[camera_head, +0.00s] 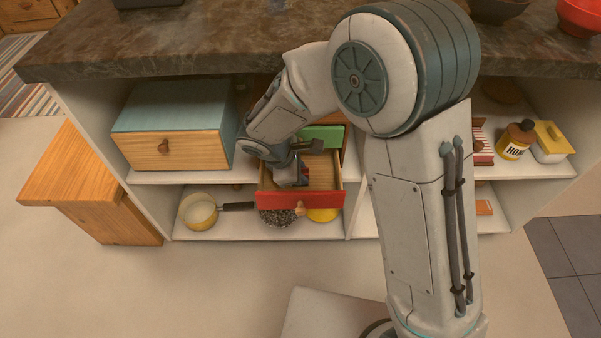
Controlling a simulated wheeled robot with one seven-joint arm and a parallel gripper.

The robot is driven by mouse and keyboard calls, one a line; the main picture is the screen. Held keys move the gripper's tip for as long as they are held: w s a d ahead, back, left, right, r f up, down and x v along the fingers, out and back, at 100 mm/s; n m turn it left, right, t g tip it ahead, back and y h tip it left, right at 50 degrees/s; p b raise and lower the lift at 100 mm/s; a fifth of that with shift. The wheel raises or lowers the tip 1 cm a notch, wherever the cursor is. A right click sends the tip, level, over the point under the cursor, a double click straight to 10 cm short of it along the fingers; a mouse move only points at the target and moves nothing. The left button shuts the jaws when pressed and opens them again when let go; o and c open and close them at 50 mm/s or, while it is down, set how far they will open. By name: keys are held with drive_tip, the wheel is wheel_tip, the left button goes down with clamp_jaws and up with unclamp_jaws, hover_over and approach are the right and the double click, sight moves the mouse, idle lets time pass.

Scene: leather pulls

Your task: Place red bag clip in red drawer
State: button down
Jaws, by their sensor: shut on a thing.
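The red drawer (279,199) is pulled open from the lower shelving, with a round wooden knob on its red front and a bare wooden floor inside. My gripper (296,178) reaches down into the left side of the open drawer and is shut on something. A small bit of red shows at its fingers; this looks like the red bag clip, mostly hidden by the gripper. I cannot tell whether it touches the drawer floor.
A green drawer (322,135) is behind the red one. A blue-topped wooden box (172,125) stands to the left. A pan (199,211) and a yellow bowl (322,215) are on the lower shelf. The stone counter (220,40) overhangs above.

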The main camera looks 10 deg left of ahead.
drive_tip(key=shift+s+d+f+b, duration=0.1)
drive_tip(key=shift+s+f+b, duration=0.05)
drive_tip(key=shift+f+b, duration=0.45)
drive_tip(key=c, duration=1.3)
unclamp_jaws()
drive_tip(key=shift+s+f, duration=0.1)
drive_tip(key=shift+f, duration=0.05)
drive_tip(key=shift+c, duration=0.2)
drive_tip(key=shift+r+p, duration=0.65)
drive_tip(key=p+v, duration=0.3)
drive_tip(key=v, duration=0.9)
drive_tip(key=shift+w+r+p, duration=0.15)
drive_tip(key=shift+w+p, duration=0.05)
drive_tip(key=shift+p, duration=0.1)
